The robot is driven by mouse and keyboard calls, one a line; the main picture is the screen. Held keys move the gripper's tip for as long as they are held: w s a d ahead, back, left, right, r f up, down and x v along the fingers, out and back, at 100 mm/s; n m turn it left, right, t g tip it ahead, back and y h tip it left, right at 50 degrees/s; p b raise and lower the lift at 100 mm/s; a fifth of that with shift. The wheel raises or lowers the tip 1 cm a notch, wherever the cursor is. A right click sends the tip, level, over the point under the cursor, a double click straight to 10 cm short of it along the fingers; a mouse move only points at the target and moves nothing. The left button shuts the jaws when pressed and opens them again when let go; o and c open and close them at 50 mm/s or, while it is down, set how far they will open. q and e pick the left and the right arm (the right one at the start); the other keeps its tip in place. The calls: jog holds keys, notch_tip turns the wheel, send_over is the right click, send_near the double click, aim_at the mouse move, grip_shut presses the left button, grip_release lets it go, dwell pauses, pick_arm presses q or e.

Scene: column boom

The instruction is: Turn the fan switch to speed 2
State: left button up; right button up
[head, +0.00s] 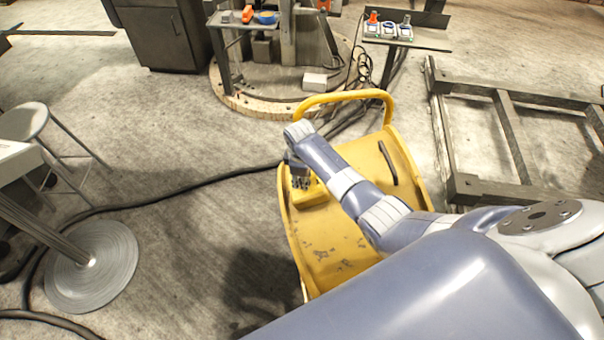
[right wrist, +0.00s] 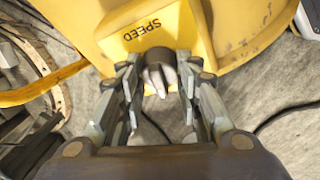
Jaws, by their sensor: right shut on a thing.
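The fan switch is a dark round knob with a pale pointer (right wrist: 155,78), in the middle of the right wrist view. It sits on a yellow box with the word SPEED (right wrist: 142,35), which reads upside down there. The pale pointer aims down in that picture, towards my palm. My right gripper (right wrist: 160,88) is shut on the knob, one finger on each side. In the head view my right gripper (head: 300,182) is at the yellow box (head: 312,194) on the yellow fan body (head: 340,255); the knob is too small to tell there. My left gripper is not in view.
The fan body has a yellow tube handle (head: 345,97) at its far end. A dark cable (head: 180,190) crosses the floor to its left. A stool (head: 28,122) stands at the left, a wooden pallet (head: 470,125) at the right. A small bench (head: 410,40) is behind.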

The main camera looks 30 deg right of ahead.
jog(key=m+h+p, duration=0.1)
jog(key=m+p, duration=0.1)
jog(key=m, duration=0.1)
jog(key=shift+m+t, duration=0.3)
jog(key=shift+t, duration=0.1)
jog(key=m+h, duration=0.1)
jog(key=m, duration=0.2)
jog(key=shift+a+p, duration=0.15)
jog(key=shift+p, duration=0.15)
jog(key=m+h+b, duration=0.1)
jog(key=m, duration=0.3)
jog(key=shift+f, duration=0.2)
jog(key=shift+m+h+b, duration=0.8)
jog(key=shift+m+b, duration=0.45)
jog(key=shift+m, duration=1.05)
jog(key=shift+r, duration=0.1)
jog(key=o, duration=1)
